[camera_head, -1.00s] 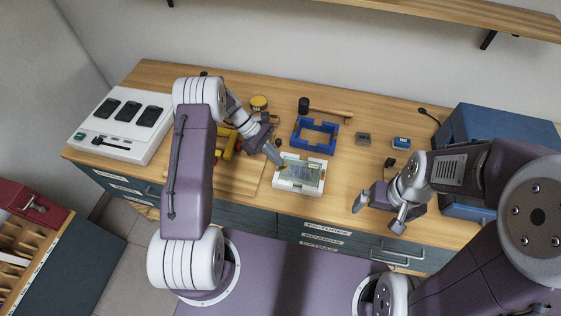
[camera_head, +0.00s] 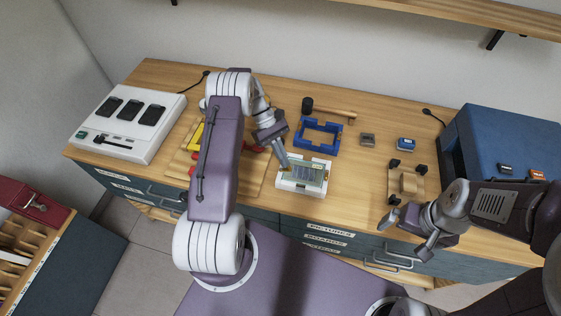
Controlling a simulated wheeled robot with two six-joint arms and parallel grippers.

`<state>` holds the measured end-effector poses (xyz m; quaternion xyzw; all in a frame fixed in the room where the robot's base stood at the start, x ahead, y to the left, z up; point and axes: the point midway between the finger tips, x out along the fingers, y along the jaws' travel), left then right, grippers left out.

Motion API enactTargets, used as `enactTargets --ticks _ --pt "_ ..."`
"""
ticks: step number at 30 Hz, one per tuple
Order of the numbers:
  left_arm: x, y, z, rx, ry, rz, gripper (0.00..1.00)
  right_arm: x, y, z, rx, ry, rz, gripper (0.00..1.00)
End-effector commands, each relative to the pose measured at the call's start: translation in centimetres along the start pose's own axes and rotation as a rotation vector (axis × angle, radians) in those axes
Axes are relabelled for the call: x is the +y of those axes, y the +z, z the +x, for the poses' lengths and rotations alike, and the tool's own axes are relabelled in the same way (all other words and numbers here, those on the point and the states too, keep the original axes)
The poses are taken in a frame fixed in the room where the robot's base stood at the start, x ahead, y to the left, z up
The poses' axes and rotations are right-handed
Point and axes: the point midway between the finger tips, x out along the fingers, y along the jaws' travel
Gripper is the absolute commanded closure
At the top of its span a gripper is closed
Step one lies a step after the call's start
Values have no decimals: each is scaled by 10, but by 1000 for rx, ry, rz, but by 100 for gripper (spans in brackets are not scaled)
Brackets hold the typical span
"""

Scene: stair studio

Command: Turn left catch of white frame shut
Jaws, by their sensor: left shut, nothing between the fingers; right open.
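The white frame (camera_head: 288,186) lies on the wooden worktop near its front edge, with a greenish-grey panel (camera_head: 310,174) inside it. Its catches are too small to make out clearly. My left gripper (camera_head: 284,164) is shut and empty, with its tips at the upper left corner of the white frame; I cannot tell whether they touch it. My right gripper (camera_head: 408,234) is open and empty, over the front edge of the worktop, well to the right of the white frame.
A blue frame (camera_head: 338,137) and a hammer (camera_head: 330,109) lie behind the white frame. A wooden fixture with black knobs (camera_head: 405,183) lies to the right. A white device (camera_head: 152,140) stands at left and a blue cabinet (camera_head: 490,135) at right. Bare worktop lies right of the white frame.

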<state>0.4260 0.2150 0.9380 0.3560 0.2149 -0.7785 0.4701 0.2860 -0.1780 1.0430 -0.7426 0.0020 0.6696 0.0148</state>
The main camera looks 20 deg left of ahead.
Motion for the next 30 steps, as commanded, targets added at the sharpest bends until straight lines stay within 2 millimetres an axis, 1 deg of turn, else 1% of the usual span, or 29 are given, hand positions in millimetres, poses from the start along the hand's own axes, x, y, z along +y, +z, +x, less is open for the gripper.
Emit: enactTargets --ticks 9,19,30 --pt "-2 0 -1 -1 -7 7 100 0 0 -1 0 0 0 0" --pt "-14 6 3 -3 -7 6 100 0 -1 -13 0 0 0 0" --pt "-16 6 5 -1 -7 7 100 0 -1 -13 0 0 0 0"
